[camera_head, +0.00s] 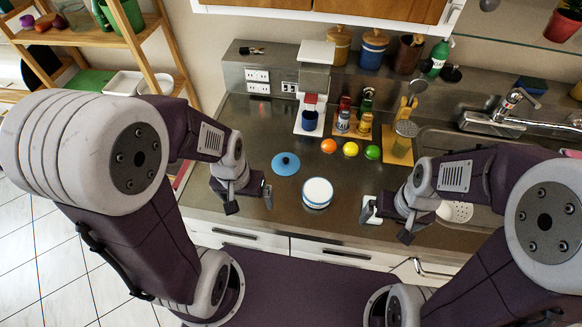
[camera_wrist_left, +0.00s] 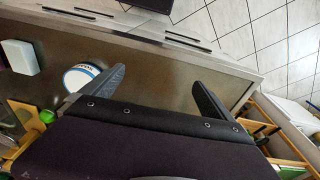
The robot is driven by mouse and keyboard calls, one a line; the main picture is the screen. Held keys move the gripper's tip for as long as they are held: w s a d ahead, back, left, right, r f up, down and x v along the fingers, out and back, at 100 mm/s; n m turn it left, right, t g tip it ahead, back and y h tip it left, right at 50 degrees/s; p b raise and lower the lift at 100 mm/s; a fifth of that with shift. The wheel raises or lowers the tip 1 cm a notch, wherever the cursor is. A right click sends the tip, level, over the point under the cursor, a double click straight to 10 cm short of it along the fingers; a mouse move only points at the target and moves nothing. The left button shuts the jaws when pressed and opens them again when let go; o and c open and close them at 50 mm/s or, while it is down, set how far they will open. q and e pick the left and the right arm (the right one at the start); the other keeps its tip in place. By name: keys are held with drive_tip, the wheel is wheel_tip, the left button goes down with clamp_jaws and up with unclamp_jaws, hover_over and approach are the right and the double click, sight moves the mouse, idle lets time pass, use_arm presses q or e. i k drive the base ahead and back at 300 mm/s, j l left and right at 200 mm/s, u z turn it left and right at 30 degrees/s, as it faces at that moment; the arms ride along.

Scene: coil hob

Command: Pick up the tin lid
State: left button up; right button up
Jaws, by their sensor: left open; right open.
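A blue round lid with a dark knob (camera_head: 286,163) lies flat on the steel counter; I take it as the tin lid. A white round tin with a blue rim (camera_head: 317,193) stands in front of it to the right; it also shows in the left wrist view (camera_wrist_left: 80,77). My left gripper (camera_head: 250,201) is open and empty, left of the tin and in front of the lid. Its spread fingers show in the left wrist view (camera_wrist_left: 152,92), where I cannot make out the lid. My right gripper (camera_head: 389,222) is open near the counter's front edge.
A white block (camera_head: 370,211) is beside my right gripper. An orange (camera_head: 328,146), a yellow fruit (camera_head: 350,149) and a green fruit (camera_head: 372,152) lie behind the tin. A coffee machine (camera_head: 312,90) stands behind the lid. The sink and tap (camera_head: 505,117) are at right.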

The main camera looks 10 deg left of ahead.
sight(285, 164)
drive_tip(key=j+z, duration=0.2)
drive_tip(key=z, duration=0.15)
drive_tip(key=k+j+z, duration=0.15)
drive_tip(key=z, duration=0.2)
drive_tip(key=k+j+z, duration=0.1)
drive_tip(key=z, duration=0.25)
